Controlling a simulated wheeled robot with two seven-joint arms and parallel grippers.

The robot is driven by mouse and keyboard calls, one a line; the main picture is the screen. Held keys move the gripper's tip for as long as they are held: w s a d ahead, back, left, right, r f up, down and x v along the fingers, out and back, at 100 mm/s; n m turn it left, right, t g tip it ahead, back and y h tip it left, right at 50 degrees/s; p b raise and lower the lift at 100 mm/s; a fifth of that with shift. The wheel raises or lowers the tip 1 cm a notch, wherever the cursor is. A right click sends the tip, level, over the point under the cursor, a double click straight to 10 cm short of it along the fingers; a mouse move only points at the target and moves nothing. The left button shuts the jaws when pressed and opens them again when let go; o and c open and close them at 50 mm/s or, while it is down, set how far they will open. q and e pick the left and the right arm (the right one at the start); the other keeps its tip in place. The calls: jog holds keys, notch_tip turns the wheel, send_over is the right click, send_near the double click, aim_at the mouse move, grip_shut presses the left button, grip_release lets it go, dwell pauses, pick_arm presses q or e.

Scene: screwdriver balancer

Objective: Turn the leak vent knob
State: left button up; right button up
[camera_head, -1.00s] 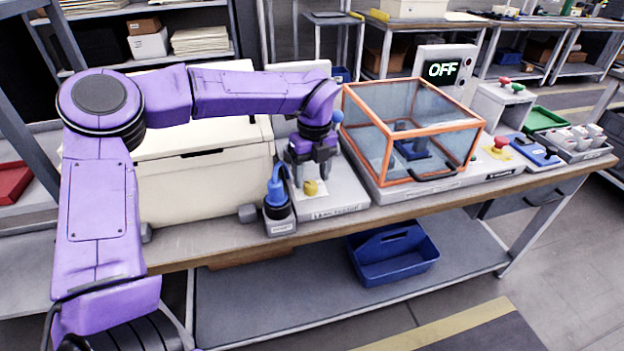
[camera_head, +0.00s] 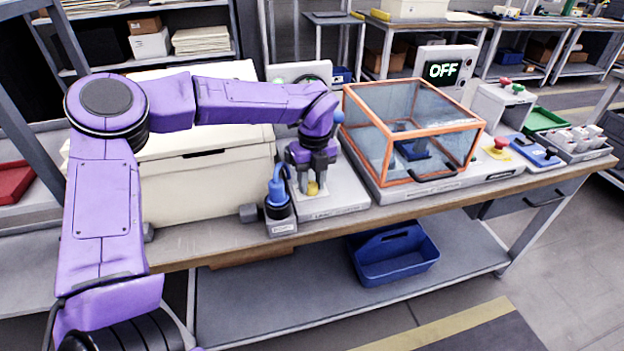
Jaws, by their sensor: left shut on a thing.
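A small yellow knob (camera_head: 313,188) stands on a pale plate on the grey leak test unit (camera_head: 343,196) at the middle of the bench. I take it to be the leak vent knob. My left gripper (camera_head: 312,180) points down over it, with its dark fingers shut on the knob and hiding its upper part. The knob's turn angle is too small to tell. My right gripper does not show.
A blue-topped fitting (camera_head: 277,190) stands just left of the gripper. An orange-framed clear box (camera_head: 400,128) stands close on the right, near a display (camera_head: 443,69) reading OFF. A cream case (camera_head: 205,180) stands behind my left arm.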

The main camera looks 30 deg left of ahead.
aim_at(313, 186)
pick_arm(q)
jog(key=m+p, duration=0.1)
jog(key=m, duration=0.1)
jog(key=m+p, duration=0.1)
jog(key=shift+r+m+p, duration=0.3)
jog(key=shift+m+p, duration=0.1)
jog(key=m+p, duration=0.4)
jog(key=m, duration=0.1)
jog(key=shift+d, duration=0.1)
jog(key=m+p, duration=0.4)
jog(key=m, duration=0.1)
jog(key=shift+m+t, duration=0.3)
jog(key=shift+t, duration=0.1)
jog(key=shift+f+m+p, duration=0.15)
jog(key=shift+m+p, duration=0.8)
jog(key=shift+m, duration=0.55)
jog(key=o, duration=1)
jog(key=shift+s, duration=0.1)
jog(key=shift+o, duration=0.2)
notch_tip(313, 186, up, 10)
jog(key=b, duration=0.1)
jog(key=shift+s+d+r, duration=0.2)
jog(key=shift+d, duration=0.1)
